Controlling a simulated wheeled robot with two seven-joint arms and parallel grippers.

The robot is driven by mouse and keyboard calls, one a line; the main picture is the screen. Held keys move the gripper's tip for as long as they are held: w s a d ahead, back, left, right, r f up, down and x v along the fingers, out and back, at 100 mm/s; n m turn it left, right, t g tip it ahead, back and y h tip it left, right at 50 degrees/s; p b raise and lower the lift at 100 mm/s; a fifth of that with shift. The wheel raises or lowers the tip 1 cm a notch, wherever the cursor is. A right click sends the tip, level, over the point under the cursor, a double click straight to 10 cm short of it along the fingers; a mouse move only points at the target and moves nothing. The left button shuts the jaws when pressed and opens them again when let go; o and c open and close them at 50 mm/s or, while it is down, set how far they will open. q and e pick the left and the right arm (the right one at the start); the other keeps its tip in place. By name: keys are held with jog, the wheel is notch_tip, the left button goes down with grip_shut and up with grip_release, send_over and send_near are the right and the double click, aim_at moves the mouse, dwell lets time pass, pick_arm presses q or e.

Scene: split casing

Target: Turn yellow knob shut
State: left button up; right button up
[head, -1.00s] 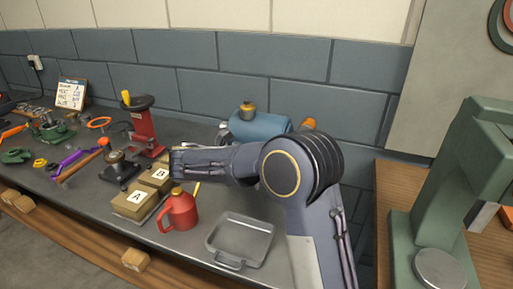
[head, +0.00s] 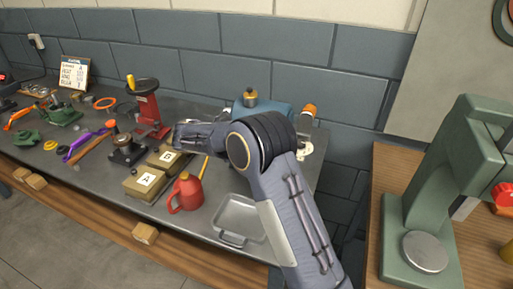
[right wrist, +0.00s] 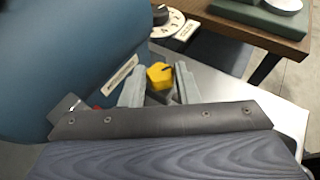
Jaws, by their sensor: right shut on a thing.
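The yellow knob (right wrist: 159,75) shows in the right wrist view, beside a blue tank (right wrist: 60,60). My right gripper (right wrist: 158,82) has one grey finger on each side of the knob and is shut on it. The knob carries a dark mark on its top. In the head view the blue tank (head: 270,108) stands at the back of the bench, partly behind my right arm. The knob and my right gripper are hidden there. My left gripper is in neither view.
A white numbered dial (right wrist: 168,20) is beyond the knob. In the head view, a red can (head: 186,194), a grey tray (head: 238,216) and boxes A (head: 145,183) and B (head: 168,158) stand near my arm. A green machine (head: 425,190) is at right.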

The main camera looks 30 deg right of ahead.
jog(key=shift+f, duration=0.1)
jog(key=o, duration=0.7)
jog(key=shift+d, duration=0.1)
jog(key=shift+v, duration=3.95)
